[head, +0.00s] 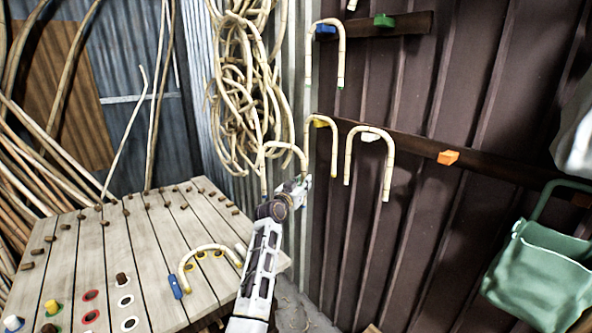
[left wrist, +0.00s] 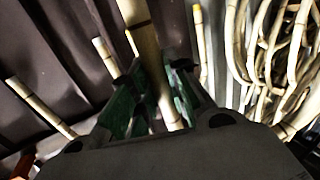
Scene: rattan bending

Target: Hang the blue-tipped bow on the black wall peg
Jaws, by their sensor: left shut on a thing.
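My left gripper (head: 300,188) is raised in front of the corner by the wall and shut on one leg of a rattan bow (head: 284,146). In the left wrist view, the gripper (left wrist: 152,98) has green pads on both sides of a rattan leg (left wrist: 145,45). I cannot make out a black wall peg. My right gripper is not in view.
Other bows hang on the brown wall at a blue peg (head: 325,31), a yellow peg (head: 320,124) and a white peg (head: 370,137). The green peg (head: 383,20) and orange peg (head: 447,157) are bare. A rattan coil (head: 240,90) hangs behind the gripper. A green bag (head: 540,265) is right.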

